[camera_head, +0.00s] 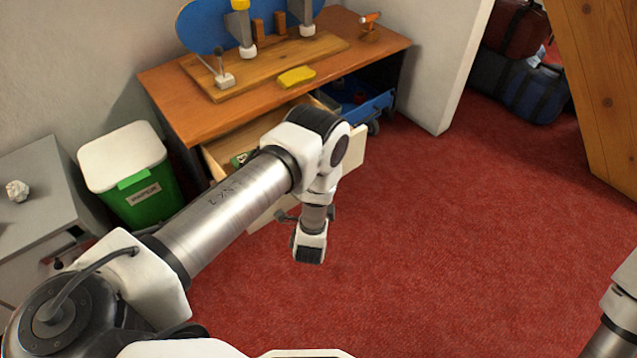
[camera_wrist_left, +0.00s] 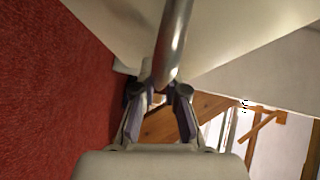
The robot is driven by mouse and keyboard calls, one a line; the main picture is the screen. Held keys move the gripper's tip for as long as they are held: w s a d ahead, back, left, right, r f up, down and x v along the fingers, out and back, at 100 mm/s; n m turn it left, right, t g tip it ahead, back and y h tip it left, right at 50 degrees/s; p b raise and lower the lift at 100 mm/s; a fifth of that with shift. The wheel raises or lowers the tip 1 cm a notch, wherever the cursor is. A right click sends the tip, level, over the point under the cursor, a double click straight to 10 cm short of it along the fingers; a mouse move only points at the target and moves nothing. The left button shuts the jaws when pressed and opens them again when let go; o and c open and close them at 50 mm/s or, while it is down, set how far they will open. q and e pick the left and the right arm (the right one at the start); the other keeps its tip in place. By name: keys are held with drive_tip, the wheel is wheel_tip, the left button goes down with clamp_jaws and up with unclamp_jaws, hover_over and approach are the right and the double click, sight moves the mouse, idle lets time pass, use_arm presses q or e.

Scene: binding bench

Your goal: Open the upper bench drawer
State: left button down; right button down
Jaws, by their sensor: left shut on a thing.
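The bench (camera_head: 180,105) has a wooden top, and a cream-fronted drawer (camera_head: 354,148) beneath it is pulled partly out. Part of its inside shows left of my arm, with a small green item in it. My left arm crosses in front and hides much of the drawer. In the left wrist view, my left gripper (camera_wrist_left: 160,95) is shut on a round metal bar handle (camera_wrist_left: 174,40) beside a pale drawer face (camera_wrist_left: 240,30). The fingers' hold is not clear in the head view. Part of my right arm shows at the right edge; its gripper is out of view.
A green bin with a white lid (camera_head: 125,165) and a grey cabinet (camera_head: 40,190) stand left of the bench. A blue container (camera_head: 365,105) with items is under the bench's right side. The red carpet (camera_head: 470,230) in front is clear.

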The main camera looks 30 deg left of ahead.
use_arm(q)
drive_tip(key=c, duration=1.2)
unclamp_jaws()
drive_tip(key=v, duration=1.2)
